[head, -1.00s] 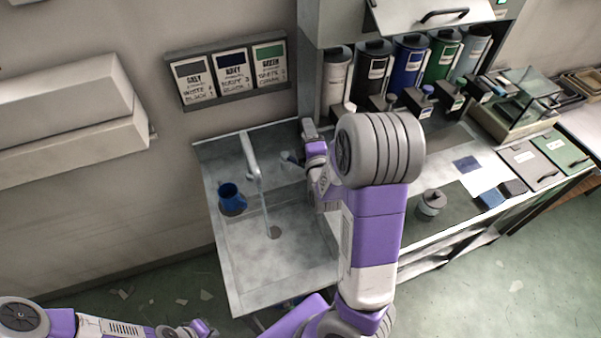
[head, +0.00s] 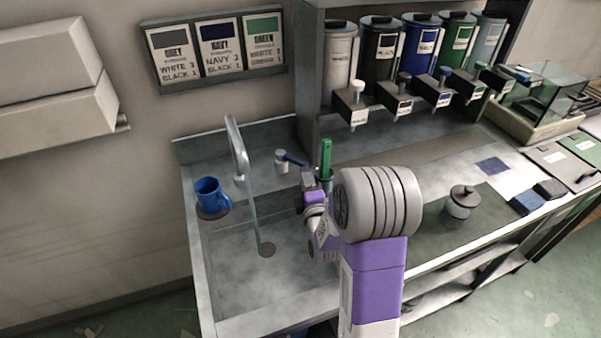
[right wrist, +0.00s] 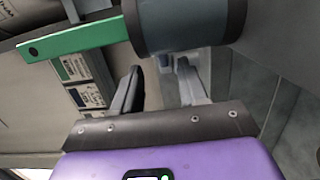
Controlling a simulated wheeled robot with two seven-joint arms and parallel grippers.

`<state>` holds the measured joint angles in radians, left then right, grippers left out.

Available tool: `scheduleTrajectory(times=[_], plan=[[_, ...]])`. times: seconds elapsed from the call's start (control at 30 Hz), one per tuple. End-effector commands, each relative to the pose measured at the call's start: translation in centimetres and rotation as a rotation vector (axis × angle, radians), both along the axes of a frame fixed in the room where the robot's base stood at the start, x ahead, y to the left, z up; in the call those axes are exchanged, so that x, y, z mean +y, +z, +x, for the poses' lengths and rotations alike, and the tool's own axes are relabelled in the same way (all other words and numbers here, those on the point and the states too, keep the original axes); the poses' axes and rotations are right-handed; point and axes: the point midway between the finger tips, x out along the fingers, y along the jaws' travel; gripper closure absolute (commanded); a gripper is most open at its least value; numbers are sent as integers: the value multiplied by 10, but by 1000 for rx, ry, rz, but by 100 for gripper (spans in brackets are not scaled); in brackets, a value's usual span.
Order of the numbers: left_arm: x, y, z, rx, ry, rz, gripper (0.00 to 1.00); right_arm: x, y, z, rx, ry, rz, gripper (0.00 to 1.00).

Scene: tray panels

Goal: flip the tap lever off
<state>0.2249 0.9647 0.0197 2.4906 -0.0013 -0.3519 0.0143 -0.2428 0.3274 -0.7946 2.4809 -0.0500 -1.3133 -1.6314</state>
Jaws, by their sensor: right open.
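The tap's grey spout (head: 237,148) stands at the back of the metal sink, and a thin water stream (head: 252,205) runs from it to the drain. To its right, a short pale valve body (head: 282,160) carries a dark navy lever (head: 297,159) pointing right. My right gripper (head: 307,178) is just right of and nearer than the lever, apart from it, open and empty. In the right wrist view the open fingers (right wrist: 160,75) reach past a dark cup (right wrist: 185,25); a small blue-and-white part beyond is too cropped to name surely. My left gripper is out of view.
A green stick (head: 326,158) stands in a dark cup right behind my right gripper. A blue mug (head: 209,193) sits on the sink's left edge. Dispensers line the back.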

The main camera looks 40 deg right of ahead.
Motion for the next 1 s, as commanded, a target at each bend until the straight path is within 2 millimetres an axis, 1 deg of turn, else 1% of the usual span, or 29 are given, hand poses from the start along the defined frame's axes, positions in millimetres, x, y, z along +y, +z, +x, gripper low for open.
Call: scheduleTrajectory(times=[0.17, 0.4, 0.53, 0.7, 0.93, 0.97, 1.0], plan=[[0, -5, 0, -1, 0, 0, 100, -7, -1, 15, -1, 0, -3, 57], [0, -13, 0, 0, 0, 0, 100, -23, -1, 48, -2, 0, -3, 57], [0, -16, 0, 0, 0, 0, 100, -30, -1, 60, -1, 0, -3, 57], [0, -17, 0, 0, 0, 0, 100, -33, 0, 66, -1, 0, 0, 57], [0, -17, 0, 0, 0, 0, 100, -33, 0, 67, -1, 0, 0, 57], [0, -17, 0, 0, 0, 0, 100, -33, 0, 67, -1, 0, 0, 60], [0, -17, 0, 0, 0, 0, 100, -33, 0, 67, -1, 0, 0, 67]])
